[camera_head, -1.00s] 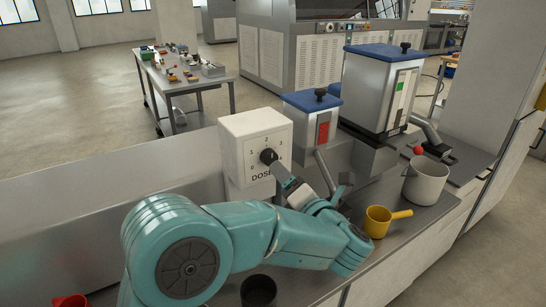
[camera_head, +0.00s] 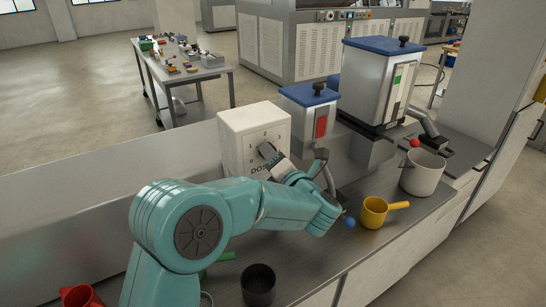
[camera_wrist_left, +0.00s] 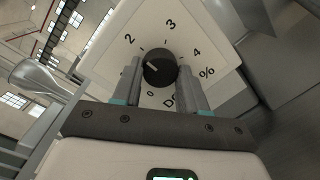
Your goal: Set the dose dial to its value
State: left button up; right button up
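The dose dial is a round black knob with a white pointer line (camera_wrist_left: 158,67) on the white dose box (camera_head: 237,136). In the left wrist view its face shows 0, 2, 3, 4 and a % sign. The pointer line lies toward the left, on the side where the left finger covers part of the scale. My left gripper (camera_wrist_left: 160,84) has one finger on each side of the knob, very close to it. I cannot tell if both fingers touch it. In the head view the gripper (camera_head: 272,156) covers most of the knob. My right gripper is not in view.
Two blue-lidded hoppers (camera_head: 382,82) stand right of the box. A yellow cup (camera_head: 374,212), a white bucket (camera_head: 421,176), a black cup (camera_head: 258,286) and a red jug (camera_head: 80,296) stand on the counter. A lever with a blue ball (camera_head: 349,222) is close to my left arm.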

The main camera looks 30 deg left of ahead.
pick_arm(q)
jog(key=shift+m, duration=0.3)
jog(key=shift+w+d+r+m+g+p, duration=0.1)
jog(key=shift+m+g+p, duration=0.4)
jog(key=shift+m, duration=2.1)
jog(key=shift+r+m+g+p, duration=0.1)
jog(key=shift+m+p, duration=0.7)
jog(key=shift+m, duration=1.8)
jog(key=shift+f, duration=0.1)
jog(key=o, duration=1.1)
jog(key=shift+c, duration=0.2)
